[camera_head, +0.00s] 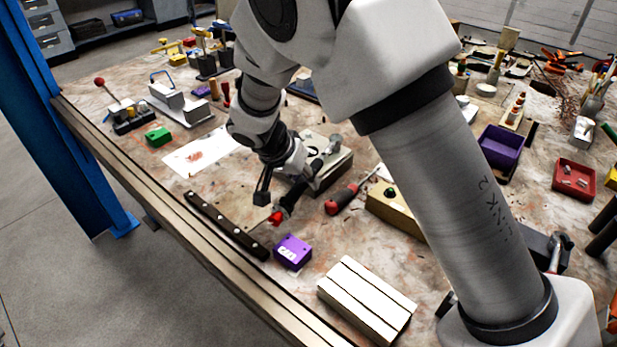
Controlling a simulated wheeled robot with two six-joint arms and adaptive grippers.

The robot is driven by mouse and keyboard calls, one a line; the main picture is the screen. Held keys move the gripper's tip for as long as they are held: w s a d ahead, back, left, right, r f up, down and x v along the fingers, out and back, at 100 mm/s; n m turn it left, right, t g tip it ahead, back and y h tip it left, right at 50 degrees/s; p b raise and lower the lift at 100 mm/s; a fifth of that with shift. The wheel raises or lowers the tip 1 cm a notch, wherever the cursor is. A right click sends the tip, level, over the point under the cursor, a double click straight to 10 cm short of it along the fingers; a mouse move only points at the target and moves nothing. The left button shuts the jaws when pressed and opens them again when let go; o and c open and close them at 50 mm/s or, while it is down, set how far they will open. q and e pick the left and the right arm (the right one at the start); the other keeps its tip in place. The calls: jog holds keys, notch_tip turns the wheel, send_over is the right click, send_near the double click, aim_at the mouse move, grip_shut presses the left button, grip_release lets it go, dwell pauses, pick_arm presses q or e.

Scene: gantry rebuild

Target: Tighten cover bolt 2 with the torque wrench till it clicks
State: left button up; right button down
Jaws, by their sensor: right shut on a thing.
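My right arm reaches in from the lower right, and its gripper (287,190) is shut on a dark bar-like tool, which looks like the torque wrench (281,212). The wrench has a red end at the lower left, and it slants up and right toward a silver round part over a grey block (335,178). The block looks like the covered housing. My wrist hides part of it. I cannot make out the cover bolts or which one is bolt 2, nor whether the wrench sits on a bolt. My left gripper is not in view.
A purple box (292,252), a dark strip with pale dots (227,226) and pale bars (366,300) lie near the front rail. A white sheet (203,152) lies left. The back of the bench is crowded.

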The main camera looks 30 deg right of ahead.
jog(key=shift+w+a+m+g+p, duration=0.35)
jog(key=shift+w+m, duration=0.25)
jog(key=shift+w, duration=0.2)
jog(key=shift+w+a+m+g+p, duration=0.25)
jog(key=shift+w+a+m, duration=0.2)
jog(key=shift+w+m, duration=0.25)
jog(key=shift+w, duration=0.1)
jog(key=shift+w+a+m+g+p, duration=0.2)
jog(key=shift+w+m+g+p, duration=0.1)
jog(key=shift+w+m, duration=0.4)
jog(key=shift+w+a+m+g+p, duration=0.2)
jog(key=shift+w+m+g, duration=0.15)
jog(key=shift+w, duration=0.55)
jog(key=shift+w+r+m+g+y+p, duration=0.1)
jog(key=shift+w+m+g+y+p, duration=0.3)
jog(key=shift+w+m+p, duration=0.7)
jog(key=shift+w+b, duration=0.3)
jog(key=shift+w, duration=0.3)
